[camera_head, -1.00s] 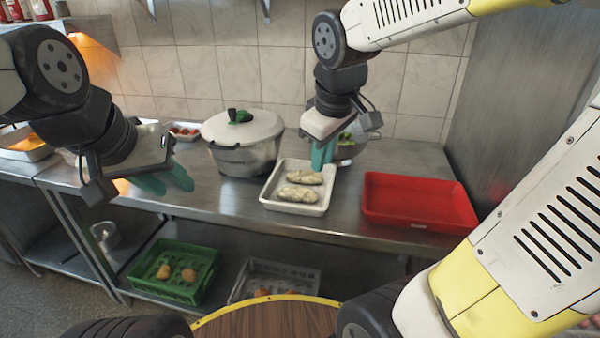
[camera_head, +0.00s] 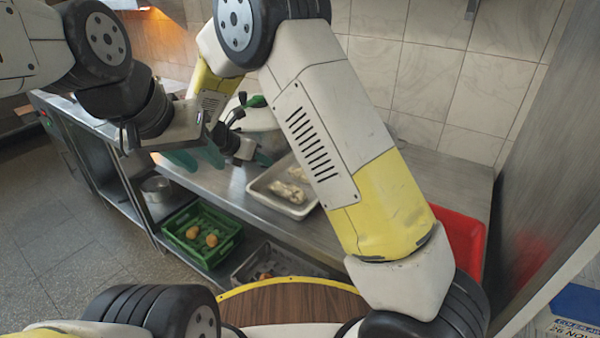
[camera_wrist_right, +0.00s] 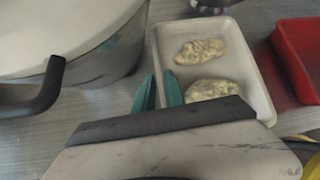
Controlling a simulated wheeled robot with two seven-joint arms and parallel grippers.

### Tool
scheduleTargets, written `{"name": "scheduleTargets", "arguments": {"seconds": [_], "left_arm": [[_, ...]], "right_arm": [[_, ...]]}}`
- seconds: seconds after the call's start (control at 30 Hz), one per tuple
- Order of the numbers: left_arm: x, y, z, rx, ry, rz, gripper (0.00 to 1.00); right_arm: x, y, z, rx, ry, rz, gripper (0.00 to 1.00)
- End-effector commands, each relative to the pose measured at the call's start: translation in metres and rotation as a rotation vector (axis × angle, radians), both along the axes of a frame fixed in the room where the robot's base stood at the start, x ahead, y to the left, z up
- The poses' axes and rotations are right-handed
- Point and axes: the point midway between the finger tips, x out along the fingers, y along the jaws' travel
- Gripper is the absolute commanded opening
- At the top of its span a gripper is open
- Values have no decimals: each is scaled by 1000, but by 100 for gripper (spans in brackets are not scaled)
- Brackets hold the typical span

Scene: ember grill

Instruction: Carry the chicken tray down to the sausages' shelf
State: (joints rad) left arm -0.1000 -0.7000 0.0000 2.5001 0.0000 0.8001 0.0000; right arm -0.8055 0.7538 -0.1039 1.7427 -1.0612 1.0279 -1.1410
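The chicken tray (camera_head: 296,211) is a white tray with two pale chicken pieces (camera_head: 290,190) on the steel worktop; it also shows in the right wrist view (camera_wrist_right: 253,60). My right gripper (camera_head: 262,158) is at the tray's left side, beside the pot. In the right wrist view its two teal fingertips (camera_wrist_right: 158,90) are apart, and the tray's left rim appears between them; whether they touch it I cannot tell. I cannot make out any sausages.
A lidded pot (camera_head: 262,118) stands just left of the tray, a red tray (camera_head: 462,245) to its right. Below, the lower shelf holds a green crate (camera_head: 190,255) with round orange-brown items, a grey crate (camera_head: 245,268) and a metal pot (camera_head: 157,188).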

Motion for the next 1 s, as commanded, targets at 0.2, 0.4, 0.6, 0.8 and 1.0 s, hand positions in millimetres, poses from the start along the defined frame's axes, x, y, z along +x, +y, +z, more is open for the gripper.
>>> {"name": "scheduleTargets", "arguments": {"seconds": [0.2, 0.4, 0.6, 0.8, 1.0], "left_arm": [[0, 0, 0, 0, 0, 0, 36], [0, 0, 0, 0, 0, 0, 36], [0, 0, 0, 0, 0, 0, 36], [0, 0, 0, 0, 0, 0, 36], [0, 0, 0, 0, 0, 0, 36]], "right_arm": [[11, -13, -17, 0, 1, -5, 14], [21, -22, -34, -2, 1, -5, 14], [34, -34, -54, 2, 0, -5, 14], [36, -35, -55, 3, -1, -4, 14], [35, -35, -55, 3, -1, -4, 0]]}}
